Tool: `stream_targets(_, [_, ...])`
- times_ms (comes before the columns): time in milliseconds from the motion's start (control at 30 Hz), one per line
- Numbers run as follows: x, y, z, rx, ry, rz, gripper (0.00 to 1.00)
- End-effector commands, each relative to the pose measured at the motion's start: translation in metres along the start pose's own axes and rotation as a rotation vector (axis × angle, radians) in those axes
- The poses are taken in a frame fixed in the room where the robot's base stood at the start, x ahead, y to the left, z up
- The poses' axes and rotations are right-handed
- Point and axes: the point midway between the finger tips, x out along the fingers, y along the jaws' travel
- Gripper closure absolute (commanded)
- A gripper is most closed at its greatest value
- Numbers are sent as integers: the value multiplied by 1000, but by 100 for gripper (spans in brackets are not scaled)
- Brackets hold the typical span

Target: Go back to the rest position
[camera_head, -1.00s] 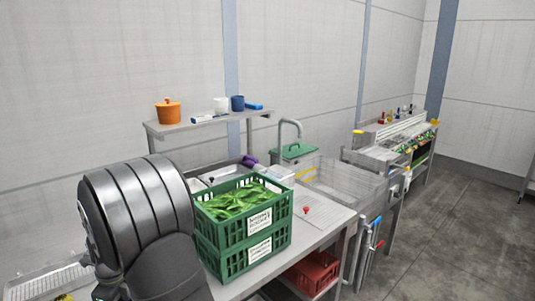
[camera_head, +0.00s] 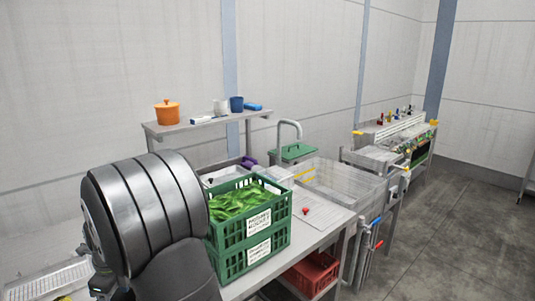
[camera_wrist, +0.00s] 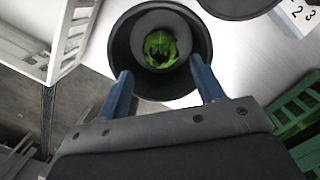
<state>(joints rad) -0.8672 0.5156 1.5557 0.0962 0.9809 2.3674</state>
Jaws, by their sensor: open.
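My gripper (camera_wrist: 163,82) shows in the wrist view with its two blue fingers spread apart and nothing between their tips. A dark round vessel (camera_wrist: 201,40) with a wide rim lies beyond the fingertips, with green leafy bits inside. I cannot tell whether the fingers touch its rim. In the head view my arm fills the lower left and my gripper is hidden.
Green crates (camera_head: 250,250) stacked on the steel table hold leafy greens; one crate also shows in the wrist view (camera_wrist: 298,108). A sink (camera_head: 340,185) stands to their right. A shelf (camera_head: 205,125) holds an orange pot (camera_head: 167,113). A red crate (camera_head: 312,272) sits below.

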Motion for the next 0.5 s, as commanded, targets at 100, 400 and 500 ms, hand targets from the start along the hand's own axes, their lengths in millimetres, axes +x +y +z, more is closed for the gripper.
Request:
stream_targets(100, [-26,-1,1,0,-4,-3,38])
stream_targets(400, [-7,0,-1,1,4,4,38])
stream_targets(500, [14,0,-1,1,4,4,38])
